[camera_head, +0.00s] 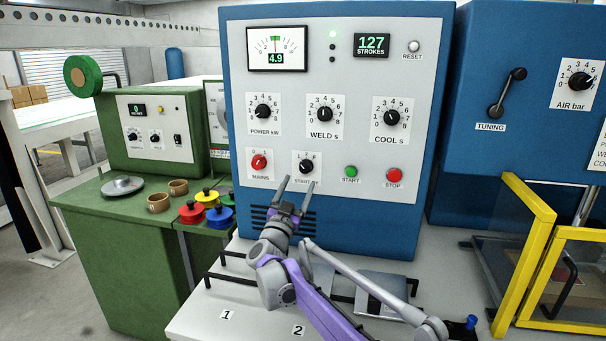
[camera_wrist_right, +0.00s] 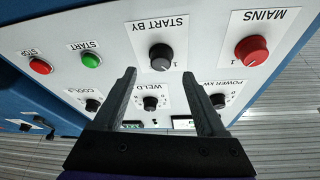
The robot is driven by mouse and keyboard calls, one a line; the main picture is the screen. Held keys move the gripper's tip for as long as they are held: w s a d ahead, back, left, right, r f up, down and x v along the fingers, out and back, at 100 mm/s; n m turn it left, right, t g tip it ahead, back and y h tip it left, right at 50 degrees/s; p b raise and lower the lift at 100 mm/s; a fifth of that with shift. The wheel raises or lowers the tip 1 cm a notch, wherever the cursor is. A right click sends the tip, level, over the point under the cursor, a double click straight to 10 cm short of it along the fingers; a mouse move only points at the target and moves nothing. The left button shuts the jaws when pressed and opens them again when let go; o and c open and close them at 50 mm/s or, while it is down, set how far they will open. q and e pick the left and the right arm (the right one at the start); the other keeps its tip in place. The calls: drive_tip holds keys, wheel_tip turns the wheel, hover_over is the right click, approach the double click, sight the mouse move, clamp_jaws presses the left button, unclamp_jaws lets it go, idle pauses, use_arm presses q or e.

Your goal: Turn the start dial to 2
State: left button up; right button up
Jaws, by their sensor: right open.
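The start dial (camera_head: 306,167) is a small black knob on a white plate in the lower row of the blue cabinet's panel, between the red mains dial (camera_head: 259,162) and the green start button. Its plate carries a 1 and a 2; I cannot clearly tell where the knob points. The right wrist view is upside down and shows the start dial (camera_wrist_right: 161,57) labelled START BY. My right gripper (camera_head: 297,184) is open and empty, just below and in front of the dial. In the wrist view its fingertips (camera_wrist_right: 158,72) are spread, with the knob just beyond the gap, apparently untouched.
The green start button (camera_head: 350,172) and red stop button (camera_head: 394,175) sit right of the dial. Power, weld (camera_head: 324,114) and cool knobs are above. A yellow-framed guard (camera_head: 522,250) stands at right. A green bench (camera_head: 120,235) with coloured spools is at left.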

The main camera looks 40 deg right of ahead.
sight(304, 170)
drive_tip(key=x, duration=0.5)
drive_tip(key=shift+w+d, duration=0.15)
drive_tip(key=shift+w, duration=0.05)
clamp_jaws()
